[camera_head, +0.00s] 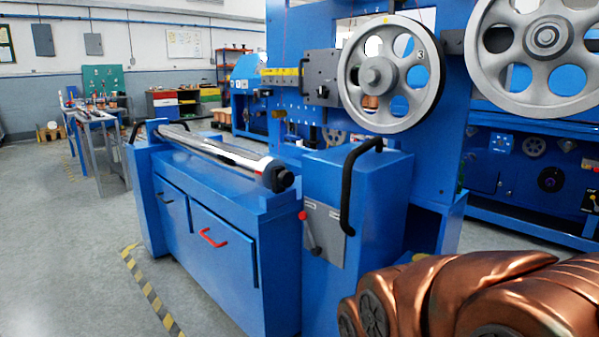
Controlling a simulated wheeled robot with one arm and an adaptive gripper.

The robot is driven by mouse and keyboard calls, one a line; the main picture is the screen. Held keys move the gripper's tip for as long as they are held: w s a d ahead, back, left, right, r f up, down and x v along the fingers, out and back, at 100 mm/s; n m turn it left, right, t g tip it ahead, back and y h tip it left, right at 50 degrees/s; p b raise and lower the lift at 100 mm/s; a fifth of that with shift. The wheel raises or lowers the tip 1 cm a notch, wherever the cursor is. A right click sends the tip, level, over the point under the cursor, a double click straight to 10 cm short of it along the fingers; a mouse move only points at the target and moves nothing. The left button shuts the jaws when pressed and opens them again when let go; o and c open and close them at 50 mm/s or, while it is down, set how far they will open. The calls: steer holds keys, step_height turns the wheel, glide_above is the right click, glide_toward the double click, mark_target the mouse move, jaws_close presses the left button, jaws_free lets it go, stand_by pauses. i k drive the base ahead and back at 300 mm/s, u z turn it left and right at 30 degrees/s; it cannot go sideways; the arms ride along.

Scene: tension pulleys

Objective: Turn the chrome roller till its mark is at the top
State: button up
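The chrome roller (222,151) lies lengthwise along the top of a blue cabinet (228,232), left of centre. Its near end has a black hub (277,176). The surface shows bright and dark reflections. I cannot make out a mark on it from here. My gripper is not in view, so its state and its distance from the roller do not show.
A blue post with a black handle (346,190) and a red-knobbed lever (308,230) stands right of the roller's near end. A large grey pulley (392,75) hangs above. A red drawer handle (213,238) projects from the cabinet. Floor (75,240) at left is clear.

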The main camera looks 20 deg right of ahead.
mark_target(256, 167)
steer(key=i, duration=0.85)
steer(key=u, duration=0.15)
